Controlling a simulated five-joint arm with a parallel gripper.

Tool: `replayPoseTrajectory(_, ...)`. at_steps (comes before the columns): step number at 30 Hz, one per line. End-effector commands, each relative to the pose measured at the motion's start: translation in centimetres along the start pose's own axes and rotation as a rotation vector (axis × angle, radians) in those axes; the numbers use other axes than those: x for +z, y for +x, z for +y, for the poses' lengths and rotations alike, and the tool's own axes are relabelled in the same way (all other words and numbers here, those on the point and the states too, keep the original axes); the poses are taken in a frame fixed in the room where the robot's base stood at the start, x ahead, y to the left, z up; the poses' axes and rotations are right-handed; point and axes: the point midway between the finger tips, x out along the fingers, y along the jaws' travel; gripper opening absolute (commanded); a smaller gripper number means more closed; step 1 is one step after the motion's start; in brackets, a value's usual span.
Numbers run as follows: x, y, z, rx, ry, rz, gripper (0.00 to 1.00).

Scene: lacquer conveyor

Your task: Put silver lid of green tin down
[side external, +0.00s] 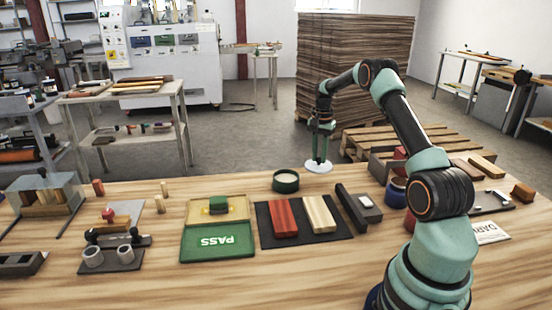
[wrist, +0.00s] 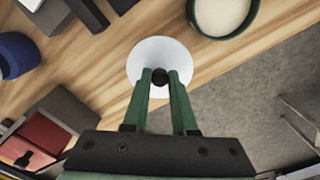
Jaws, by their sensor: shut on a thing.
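The silver lid (wrist: 172,53) is a pale round disc with a dark knob (wrist: 160,76) at its middle. In the side view the lid (side external: 318,167) is level, at the far edge of the wooden table. My gripper (wrist: 160,80) is shut on the knob, with one green finger on each side. In the side view my gripper (side external: 319,158) points straight down above the lid. I cannot tell whether the lid touches the table. The green tin (side external: 286,182) stands open just left of the lid, with pale contents; it also shows in the wrist view (wrist: 250,25).
A black mat (side external: 264,236) with a red block and a cream block lies in front of the tin. A dark bar (side external: 351,207) and a grey box (side external: 367,207) lie to its right. A blue cup (side external: 395,193) stands further right. The table's far edge runs close by the lid.

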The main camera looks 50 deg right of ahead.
Motion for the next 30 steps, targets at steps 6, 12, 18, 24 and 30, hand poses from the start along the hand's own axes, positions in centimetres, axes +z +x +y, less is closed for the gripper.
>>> replayPoseTrajectory(6, 0.0, 1.7, 0.0, 0.0, 0.0, 0.0, 0.0)
replayPoseTrajectory(12, 0.0, 4.0, 0.0, 0.002, 0.0, -0.002, 0.0)
replayPoseTrajectory(18, 0.0, 5.9, 0.0, 0.0, 0.0, 0.001, 0.0)
replayPoseTrajectory(24, 0.0, 5.8, 0.0, -0.001, 0.0, 0.001, 0.0)
replayPoseTrajectory(30, 0.0, 6.1, 0.0, -0.001, 0.0, 0.001, 0.48)
